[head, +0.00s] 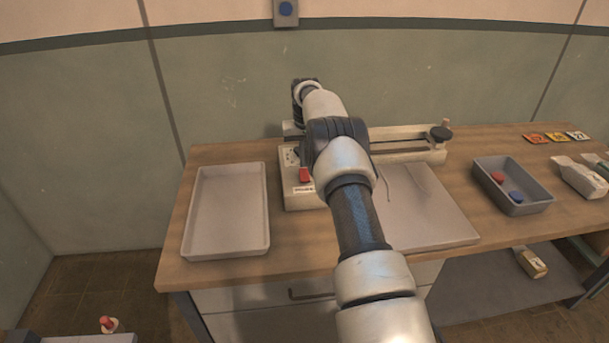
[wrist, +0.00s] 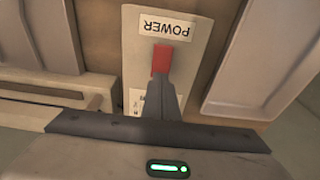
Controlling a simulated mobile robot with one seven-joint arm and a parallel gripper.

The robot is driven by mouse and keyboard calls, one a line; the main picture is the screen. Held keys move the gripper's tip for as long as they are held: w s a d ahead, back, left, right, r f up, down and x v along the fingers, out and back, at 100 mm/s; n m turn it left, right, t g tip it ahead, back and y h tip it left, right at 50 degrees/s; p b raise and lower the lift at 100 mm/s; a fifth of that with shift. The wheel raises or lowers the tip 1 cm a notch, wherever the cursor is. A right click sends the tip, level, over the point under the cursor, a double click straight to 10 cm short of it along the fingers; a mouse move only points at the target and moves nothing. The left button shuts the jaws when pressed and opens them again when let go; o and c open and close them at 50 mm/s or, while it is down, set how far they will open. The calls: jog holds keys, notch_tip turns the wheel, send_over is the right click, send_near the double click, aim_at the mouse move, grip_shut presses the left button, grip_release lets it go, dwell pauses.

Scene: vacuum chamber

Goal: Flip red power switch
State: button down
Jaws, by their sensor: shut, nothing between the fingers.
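The red power switch (head: 305,175) sits on the front of a pale control box (head: 296,199) on the workbench, left of my arm. In the wrist view the red switch (wrist: 161,60) shows on a light panel (wrist: 195,55) below an upside-down POWER label (wrist: 166,25). My gripper (wrist: 161,85) is shut, with its fingertips at the near end of the switch, overlapping it in the picture. I cannot tell whether they touch it. In the head view my arm hides the gripper and part of the box.
A grey tray (head: 228,248) lies left of the box, and a flat grey plate (head: 450,225) lies to the right. A grey bin (head: 525,203) holds a red and a blue piece. A pale beam with a dark knob (head: 440,133) runs behind my arm.

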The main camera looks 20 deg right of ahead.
aim_at(304, 172)
jog(key=shift+f+b, duration=0.65)
jog(key=shift+f, duration=0.75)
dwell(0.7)
jog(key=shift+s, duration=0.1)
jog(key=shift+r+p, duration=2.25)
jog(key=shift+r, duration=1.35)
